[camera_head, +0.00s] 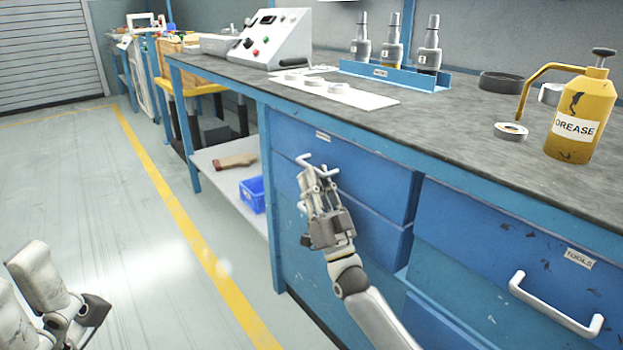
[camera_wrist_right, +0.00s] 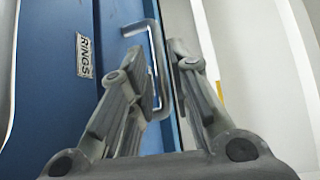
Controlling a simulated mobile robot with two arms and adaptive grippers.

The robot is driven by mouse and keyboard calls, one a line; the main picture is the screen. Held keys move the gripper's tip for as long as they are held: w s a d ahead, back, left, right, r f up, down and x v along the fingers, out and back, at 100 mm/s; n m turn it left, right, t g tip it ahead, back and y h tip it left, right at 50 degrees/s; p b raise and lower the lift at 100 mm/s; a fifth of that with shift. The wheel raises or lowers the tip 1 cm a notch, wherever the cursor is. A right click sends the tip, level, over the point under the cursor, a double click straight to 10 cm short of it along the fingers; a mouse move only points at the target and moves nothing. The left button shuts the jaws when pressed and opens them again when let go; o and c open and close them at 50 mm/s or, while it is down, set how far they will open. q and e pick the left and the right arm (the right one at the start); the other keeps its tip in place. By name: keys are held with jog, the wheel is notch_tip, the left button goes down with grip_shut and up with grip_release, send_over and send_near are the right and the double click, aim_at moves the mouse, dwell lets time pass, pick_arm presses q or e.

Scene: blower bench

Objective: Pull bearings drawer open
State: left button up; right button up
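The bearings drawer (camera_head: 372,182) is the blue top drawer at the left of the bench front. Its small label (camera_head: 323,136) is above its pale bar handle (camera_head: 318,163); the wrist view shows the label's end, "RINGS" (camera_wrist_right: 83,56). The drawer looks shut or nearly so. My right gripper (camera_head: 316,176) is at this handle with its fingers apart. In the right wrist view the handle (camera_wrist_right: 154,50) lies close by the left finger of my gripper (camera_wrist_right: 181,52), partly hidden by it. I cannot tell whether the fingers straddle or touch it.
A tools drawer (camera_head: 480,240) with a white handle is at right. Another handle (camera_head: 302,207) shows below the bearings drawer. A yellow grease can (camera_head: 572,120), rings and a blue rack (camera_head: 400,76) stand on the bench top (camera_head: 440,115). The floor (camera_head: 130,220) at left is clear.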

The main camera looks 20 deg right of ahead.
jog(key=shift+x, duration=0.95)
grip_shut()
